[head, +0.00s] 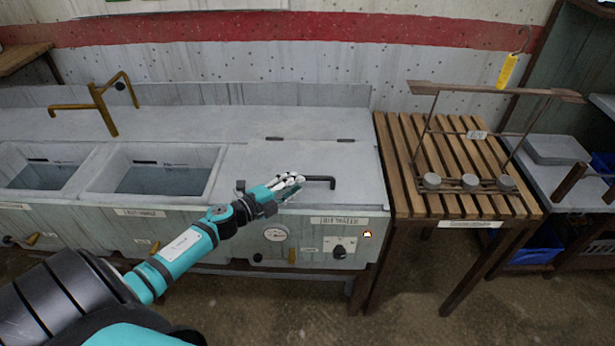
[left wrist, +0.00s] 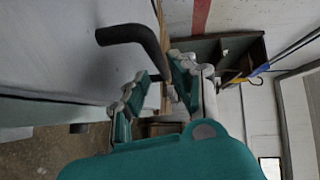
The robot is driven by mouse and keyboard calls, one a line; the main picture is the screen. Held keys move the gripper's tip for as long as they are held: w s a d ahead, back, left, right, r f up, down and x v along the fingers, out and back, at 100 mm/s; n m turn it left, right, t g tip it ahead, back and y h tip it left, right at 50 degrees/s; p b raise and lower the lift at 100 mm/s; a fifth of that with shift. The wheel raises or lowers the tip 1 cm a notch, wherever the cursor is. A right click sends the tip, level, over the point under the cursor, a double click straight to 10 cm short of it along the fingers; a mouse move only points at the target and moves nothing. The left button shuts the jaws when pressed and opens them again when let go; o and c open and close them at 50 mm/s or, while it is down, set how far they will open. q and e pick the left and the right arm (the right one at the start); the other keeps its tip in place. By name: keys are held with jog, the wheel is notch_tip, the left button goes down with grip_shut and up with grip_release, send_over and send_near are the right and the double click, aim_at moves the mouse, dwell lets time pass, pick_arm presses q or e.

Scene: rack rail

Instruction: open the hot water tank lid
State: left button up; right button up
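The hot water tank lid (head: 300,158) is a flat grey panel at the right end of the grey sink unit, lying closed, with two dark hinges along its back edge. A black bar handle (head: 322,180) stands near its front edge; its left part is hidden behind my gripper. My left gripper (head: 291,182) is at the handle's left end, low over the lid. In the left wrist view, the bent black handle (left wrist: 138,36) runs down toward the gap between my fingers (left wrist: 160,82). The fingers are apart, and contact with the handle cannot be told. My right gripper is out of view.
Two open basins (head: 150,180) lie left of the lid, with a brass tap (head: 98,100) behind. The front panel has a gauge (head: 275,234) and a knob (head: 340,251). A slatted wooden table (head: 398,160) with a metal rack (head: 470,184) stands close on the right.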

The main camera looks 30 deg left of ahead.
aim_at(307, 179)
pick_arm(q)
jog(key=shift+x, duration=2.7)
jog(key=shift+f, duration=0.1)
grip_shut()
